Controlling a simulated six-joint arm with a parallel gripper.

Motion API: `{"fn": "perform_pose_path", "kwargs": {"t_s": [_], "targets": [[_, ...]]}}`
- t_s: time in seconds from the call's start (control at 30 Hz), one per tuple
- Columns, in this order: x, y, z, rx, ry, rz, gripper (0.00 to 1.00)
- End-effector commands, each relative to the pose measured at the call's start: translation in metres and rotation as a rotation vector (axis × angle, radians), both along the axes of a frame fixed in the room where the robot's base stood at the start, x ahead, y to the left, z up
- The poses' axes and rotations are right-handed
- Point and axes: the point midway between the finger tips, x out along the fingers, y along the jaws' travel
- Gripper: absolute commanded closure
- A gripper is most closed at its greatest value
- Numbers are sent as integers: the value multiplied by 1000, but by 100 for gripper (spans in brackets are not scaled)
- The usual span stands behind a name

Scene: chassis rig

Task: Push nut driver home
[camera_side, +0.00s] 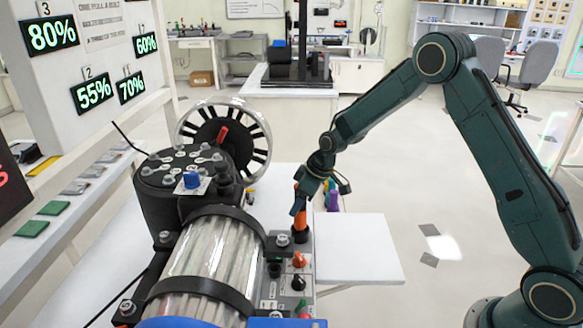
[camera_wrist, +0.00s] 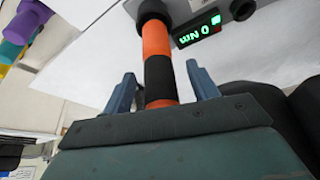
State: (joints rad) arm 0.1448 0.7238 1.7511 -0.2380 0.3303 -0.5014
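The nut driver (camera_wrist: 157,45) has an orange and black banded handle. In the side view its orange part (camera_side: 300,222) stands roughly upright at the right edge of the rig. Its lower end meets a black collar (camera_wrist: 153,9) on the panel; how deep it sits is hidden. My gripper (camera_wrist: 160,70) has its two blue fingers on either side of the handle, with a gap visible on each side, so it is open around the handle. In the side view my gripper (camera_side: 299,200) comes down from above and partly hides the handle.
A small display (camera_wrist: 199,30) beside the collar reads 0 Nm. An orange knob (camera_side: 299,260) and a black knob (camera_side: 299,283) sit close in front. The clear cylinder (camera_side: 210,260) and spoked wheel (camera_side: 258,150) stand left. A white side table (camera_side: 360,255) is bare.

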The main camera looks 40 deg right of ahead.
Motion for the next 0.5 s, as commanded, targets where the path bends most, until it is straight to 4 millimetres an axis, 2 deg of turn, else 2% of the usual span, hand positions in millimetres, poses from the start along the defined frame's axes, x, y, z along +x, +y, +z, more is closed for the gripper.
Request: {"fn": "perform_pose_path", "kwargs": {"t_s": [0.27, 0.5], "targets": [[-1, 0, -1, 0, 3, -1, 41], [-4, -2, 10, 0, 0, -1, 41]]}}
